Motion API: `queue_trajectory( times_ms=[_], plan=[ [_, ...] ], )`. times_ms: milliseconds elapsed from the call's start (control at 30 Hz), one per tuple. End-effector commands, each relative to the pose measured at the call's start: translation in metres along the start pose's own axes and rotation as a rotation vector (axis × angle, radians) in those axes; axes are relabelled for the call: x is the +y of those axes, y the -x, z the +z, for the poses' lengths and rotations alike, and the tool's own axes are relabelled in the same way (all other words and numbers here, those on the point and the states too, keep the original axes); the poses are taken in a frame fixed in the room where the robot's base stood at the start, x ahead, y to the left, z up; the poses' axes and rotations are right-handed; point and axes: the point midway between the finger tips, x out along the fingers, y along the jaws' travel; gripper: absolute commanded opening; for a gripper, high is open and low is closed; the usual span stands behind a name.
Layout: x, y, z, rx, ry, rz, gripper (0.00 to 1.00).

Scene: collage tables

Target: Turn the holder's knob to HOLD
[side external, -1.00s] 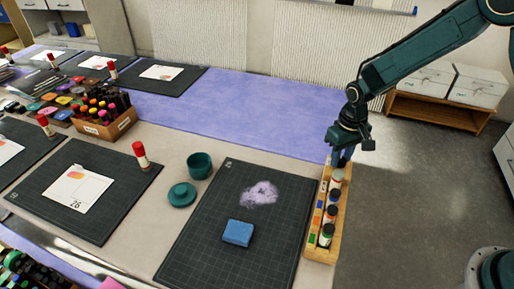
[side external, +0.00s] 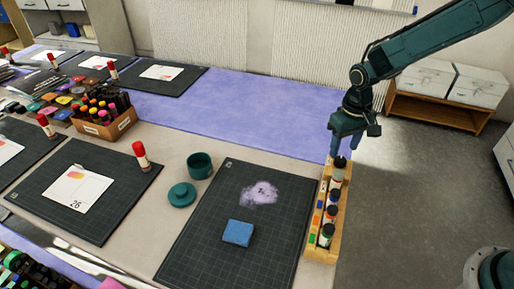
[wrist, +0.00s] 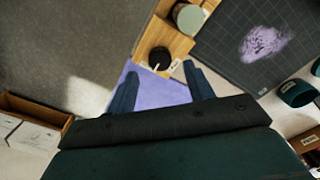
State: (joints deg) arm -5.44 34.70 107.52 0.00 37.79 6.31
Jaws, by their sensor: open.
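The wooden holder (side external: 324,250) stands along the right edge of the table with several bottles in a row. Its black round knob (side external: 341,162) is at the far end; in the wrist view the knob (wrist: 160,57) sits on bare wood beside small white labels too small to read. I cannot tell which way the knob points. My gripper (side external: 342,153) is just above the knob, fingers pointing down. In the wrist view its two blue fingers (wrist: 159,70) are apart, one on each side of the knob's near side, with nothing between them.
A dark cutting mat (side external: 200,255) with a purple powdery patch (side external: 259,193) and a blue block (side external: 238,233) lies left of the holder. A teal cup (side external: 199,166) and teal lid (side external: 182,195) stand beyond the mat's left edge. Open floor lies right of the table.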

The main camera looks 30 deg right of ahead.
Motion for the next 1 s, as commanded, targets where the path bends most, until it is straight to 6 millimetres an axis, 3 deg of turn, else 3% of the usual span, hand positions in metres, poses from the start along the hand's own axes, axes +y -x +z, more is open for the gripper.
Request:
queue_trajectory(
  times_ms=[300,500,700,1000],
  plan=[
    [0.0,0.057,-0.001,0.003,-0.001,0.0,0.52],
    [0.0,0.083,0.0,0.002,-0.001,0.0,0.52],
    [0.0,0.095,0.0,0.0,-0.001,0.0,0.52],
    [0.0,0.097,0.0,-0.001,-0.001,0.0,0.52]
  ],
)
